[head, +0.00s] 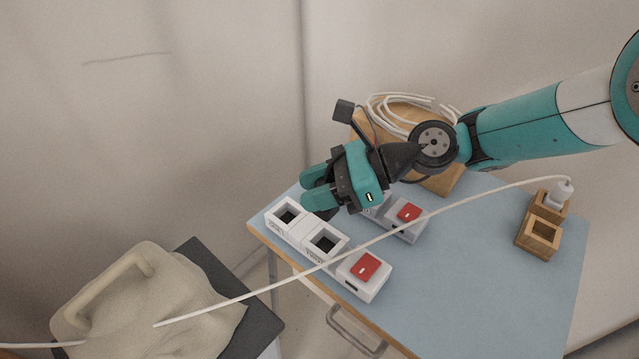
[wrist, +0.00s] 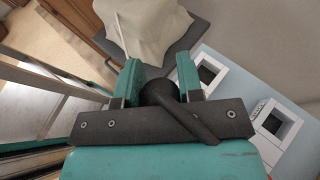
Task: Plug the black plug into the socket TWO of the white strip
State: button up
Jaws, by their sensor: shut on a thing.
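My gripper (head: 310,190) is shut on the black plug (wrist: 158,92), which shows as a dark round body between the two teal fingers in the wrist view, with a thick dark cord toward the camera. In the head view the fingers mostly hide the plug. The white strip (head: 305,232) lies along the table's front left edge, with two empty dark square sockets and a red switch at its right end. My gripper is above and just behind the left part of the strip. The strip also shows in the wrist view (wrist: 238,100), right of the fingers. The socket labels are too small to read.
A grey strip with a red switch (head: 408,212) lies behind, partly hidden by my gripper. A wooden socket block (head: 540,235) holds a white plug (head: 563,193). Its white cable (head: 440,211) crosses over the white strip to a cloth-covered object (head: 150,305). A wooden box with coiled cable stands behind.

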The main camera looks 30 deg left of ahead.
aim_at(316, 218)
jog(key=shift+r+p, duration=0.15)
jog(key=shift+p, duration=0.35)
jog(key=shift+f+b, duration=0.9)
jog(key=shift+f, duration=2.15)
jog(key=shift+p, duration=1.1)
jog(key=shift+f+b, duration=0.9)
jog(key=shift+f, duration=1.1)
jog(key=o, duration=1)
jog(key=b+v, duration=0.1)
jog(key=v, duration=1.6)
jog(key=shift+w+d+r, duration=0.1)
jog(key=shift+d+r, duration=0.05)
jog(key=shift+d, duration=0.1)
